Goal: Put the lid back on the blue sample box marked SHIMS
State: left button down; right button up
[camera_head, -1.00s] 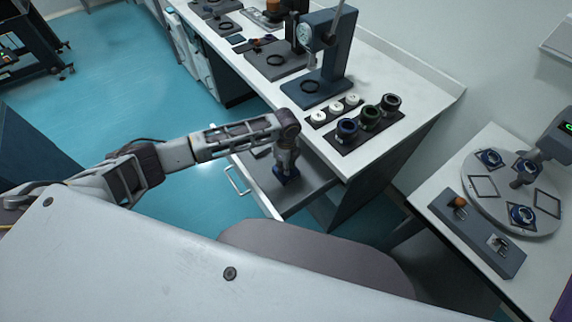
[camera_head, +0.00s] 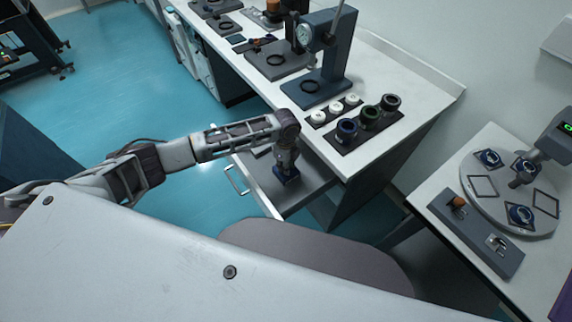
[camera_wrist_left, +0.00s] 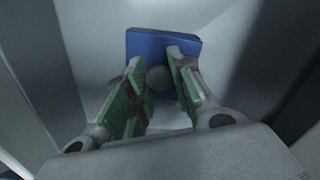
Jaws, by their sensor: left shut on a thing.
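A blue square piece with a round grey knob (camera_wrist_left: 158,77) shows in the left wrist view, in the pale drawer. My left gripper (camera_wrist_left: 160,85) is shut on the knob, one green-padded finger on each side. In the head view my left gripper (camera_head: 286,166) points down into the open drawer (camera_head: 309,185), with the dark blue piece (camera_head: 291,176) at its tips. The piece looks like a lid. I cannot tell whether a box is under it, and no SHIMS marking is readable. My right gripper is not in view.
The drawer sticks out from the white bench (camera_head: 395,55). On the bench are a dark rack of capped round parts (camera_head: 369,118), white discs (camera_head: 336,108) and a gauge stand (camera_head: 325,60). A side table at right holds a round plate (camera_head: 510,180).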

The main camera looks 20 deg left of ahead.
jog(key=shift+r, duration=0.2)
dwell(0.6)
pick_arm(q)
jog(key=c, duration=0.7)
grip_release()
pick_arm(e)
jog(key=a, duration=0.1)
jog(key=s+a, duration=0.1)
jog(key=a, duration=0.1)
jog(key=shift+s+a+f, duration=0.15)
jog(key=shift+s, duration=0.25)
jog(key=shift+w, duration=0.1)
